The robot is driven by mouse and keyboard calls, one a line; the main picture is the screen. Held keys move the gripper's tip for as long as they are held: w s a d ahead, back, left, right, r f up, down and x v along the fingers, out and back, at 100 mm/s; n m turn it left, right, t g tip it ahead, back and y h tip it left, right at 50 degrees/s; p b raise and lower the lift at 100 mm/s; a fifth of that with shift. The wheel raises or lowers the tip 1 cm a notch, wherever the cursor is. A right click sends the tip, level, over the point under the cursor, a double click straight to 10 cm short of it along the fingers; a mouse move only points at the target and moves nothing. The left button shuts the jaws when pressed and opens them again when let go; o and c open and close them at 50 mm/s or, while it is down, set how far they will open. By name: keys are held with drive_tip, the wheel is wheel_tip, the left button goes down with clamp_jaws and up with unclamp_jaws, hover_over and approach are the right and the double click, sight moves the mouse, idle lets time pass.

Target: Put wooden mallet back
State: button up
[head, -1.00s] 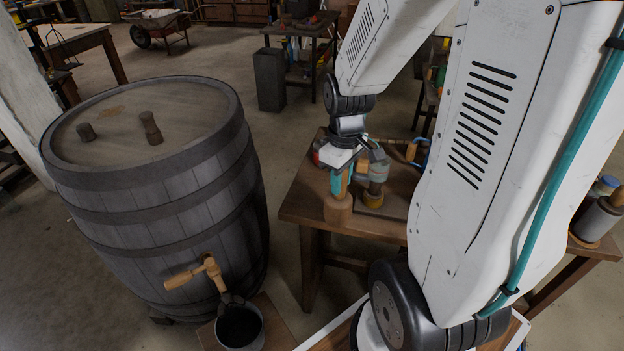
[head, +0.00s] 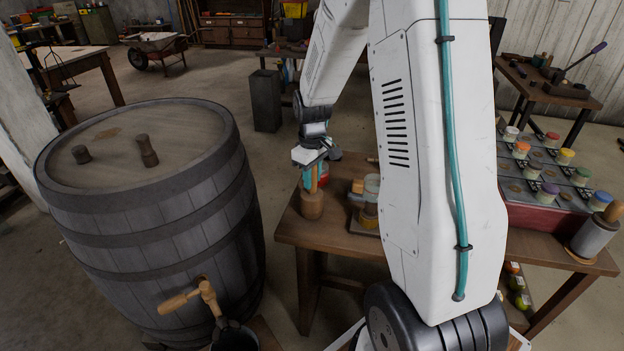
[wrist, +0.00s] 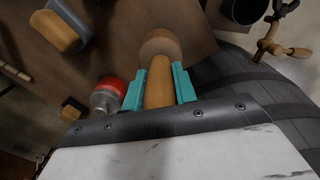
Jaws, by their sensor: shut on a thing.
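The wooden mallet (head: 312,204) hangs upright with its round head down, at the left edge of the wooden table (head: 345,243). I cannot tell whether its head touches the tabletop. My gripper (head: 317,177) is shut on its handle from above. In the wrist view the turquoise fingers sit on both sides of the mallet's handle (wrist: 158,90), with the mallet's head beyond them.
A big barrel (head: 150,215) with a wooden tap (head: 192,297) stands left of the table. A jar (head: 370,195) stands right of the mallet. A red can (wrist: 108,95) is close to my gripper. A rack of coloured jars (head: 545,215) is at the right.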

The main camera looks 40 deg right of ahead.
drive_tip(key=shift+f, duration=0.65)
drive_tip(key=o, duration=1)
drive_tip(key=shift+c, duration=0.2)
wheel_tip(320, 180, up, 12)
drive_tip(key=shift+r, duration=0.1)
drive_tip(key=s+a+r+m+t, duration=0.1)
drive_tip(key=s+a+r, duration=0.4)
drive_tip(key=s+a, duration=0.25)
drive_tip(key=s+a+r+m, duration=0.1)
drive_tip(key=s+a+r, duration=0.45)
drive_tip(key=s, duration=0.35)
drive_tip(key=s+a+m, duration=0.1)
drive_tip(key=s+a, duration=0.3)
drive_tip(key=s, duration=0.6)
drive_tip(key=shift+s+f, duration=0.35)
drive_tip(key=shift+f, duration=0.1)
